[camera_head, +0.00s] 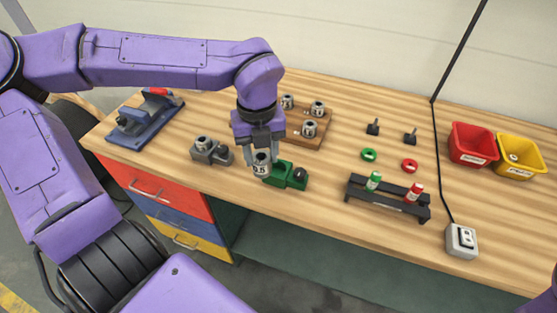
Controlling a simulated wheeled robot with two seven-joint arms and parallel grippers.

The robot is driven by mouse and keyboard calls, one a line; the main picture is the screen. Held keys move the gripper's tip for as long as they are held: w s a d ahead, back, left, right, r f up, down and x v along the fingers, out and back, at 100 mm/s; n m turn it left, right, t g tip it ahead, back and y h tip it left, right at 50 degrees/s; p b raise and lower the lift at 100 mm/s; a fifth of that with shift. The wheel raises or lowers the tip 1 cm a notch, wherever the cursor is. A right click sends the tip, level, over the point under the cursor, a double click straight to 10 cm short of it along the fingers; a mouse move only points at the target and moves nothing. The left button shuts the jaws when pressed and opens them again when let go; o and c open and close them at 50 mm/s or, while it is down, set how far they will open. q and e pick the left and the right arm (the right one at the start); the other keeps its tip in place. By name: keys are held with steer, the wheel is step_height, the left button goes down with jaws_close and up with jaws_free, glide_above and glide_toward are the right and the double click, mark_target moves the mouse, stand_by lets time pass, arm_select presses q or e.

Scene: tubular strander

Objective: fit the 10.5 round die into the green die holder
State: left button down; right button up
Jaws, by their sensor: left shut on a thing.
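My left gripper (262,140) comes down over the front of the wooden bench and is shut on a round grey metal die (262,165). A label ending in ".5" shows on the die's side; the rest is too small to read. The green die holder (288,176) sits on the bench just right of and below the die, partly overlapped by it. I cannot tell whether the die touches the holder. A dark round knob shows on the holder's right part. My right gripper is not in view; only a purple bit of my right side shows at the lower right edge.
A grey holder with a die (211,150) stands left of the gripper. A wooden board (318,138) with several dies lies behind. A black rack (388,196) with green and red bottles, a red bin (472,145), a yellow bin (519,157) and a switch box (461,240) are right. A blue vise (143,120) is left.

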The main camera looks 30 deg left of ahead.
arm_select(q)
steer(key=w+f, duration=0.2)
steer(key=f, duration=0.1)
steer(key=w+a+f+p, duration=0.1)
steer(key=w+f, duration=0.5)
steer(key=f, duration=0.1)
steer(key=shift+a, duration=0.15)
steer(key=shift+f, duration=0.2)
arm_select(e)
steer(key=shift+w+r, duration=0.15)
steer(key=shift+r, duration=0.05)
arm_select(q)
steer(key=shift+f, duration=0.2)
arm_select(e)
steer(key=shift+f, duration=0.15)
arm_select(q)
steer(key=c, duration=0.5)
jaws_free()
steer(key=shift+c, duration=0.2)
